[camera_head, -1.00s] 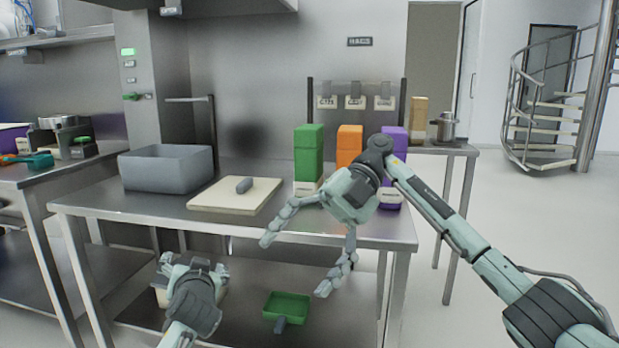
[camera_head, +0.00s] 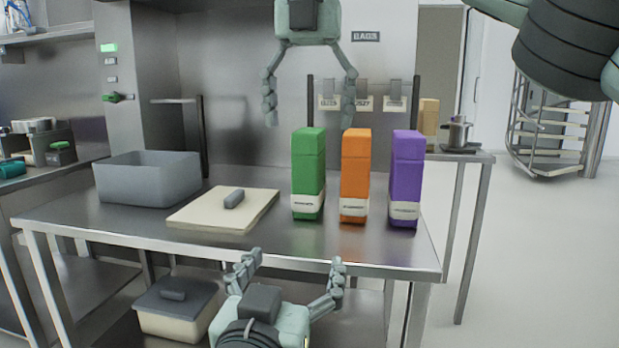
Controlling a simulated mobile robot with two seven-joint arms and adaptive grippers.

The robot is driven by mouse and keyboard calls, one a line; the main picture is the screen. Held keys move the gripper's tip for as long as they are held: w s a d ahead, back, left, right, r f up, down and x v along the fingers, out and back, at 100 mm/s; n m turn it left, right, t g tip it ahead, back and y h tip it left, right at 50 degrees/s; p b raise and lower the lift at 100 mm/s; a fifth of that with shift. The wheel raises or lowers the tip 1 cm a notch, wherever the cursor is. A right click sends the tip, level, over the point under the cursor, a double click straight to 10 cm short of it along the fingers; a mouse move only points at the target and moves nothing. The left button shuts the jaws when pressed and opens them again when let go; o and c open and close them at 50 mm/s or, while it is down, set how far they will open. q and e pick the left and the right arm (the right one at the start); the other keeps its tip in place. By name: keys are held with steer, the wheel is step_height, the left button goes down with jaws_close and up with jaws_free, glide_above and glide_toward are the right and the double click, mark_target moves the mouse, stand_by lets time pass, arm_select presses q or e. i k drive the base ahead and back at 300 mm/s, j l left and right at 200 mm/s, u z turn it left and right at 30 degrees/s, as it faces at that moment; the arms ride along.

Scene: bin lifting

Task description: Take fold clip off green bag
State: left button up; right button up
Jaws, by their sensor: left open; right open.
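The green bag (camera_head: 308,170) stands upright on the steel table, left of an orange bag and a purple bag. It has a white label low on its front. I cannot make out a separate fold clip on its top. My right gripper (camera_head: 311,118) is open and empty, pointing down from the top of the picture, with its fingers above and behind or over the green bag's top; the depth is hard to judge. My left gripper (camera_head: 291,262) is open and empty at the table's front edge, low in the picture, fingers pointing up.
The orange bag (camera_head: 354,178) and purple bag (camera_head: 405,180) stand close on the right. A cream board (camera_head: 205,217) with a grey piece (camera_head: 234,198) and a grey bin (camera_head: 150,182) are on the left. Hanging clips (camera_head: 362,90) are on a rack behind. A lidded box (camera_head: 170,320) sits below.

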mark_target(308, 172)
steer(key=i, duration=1.05)
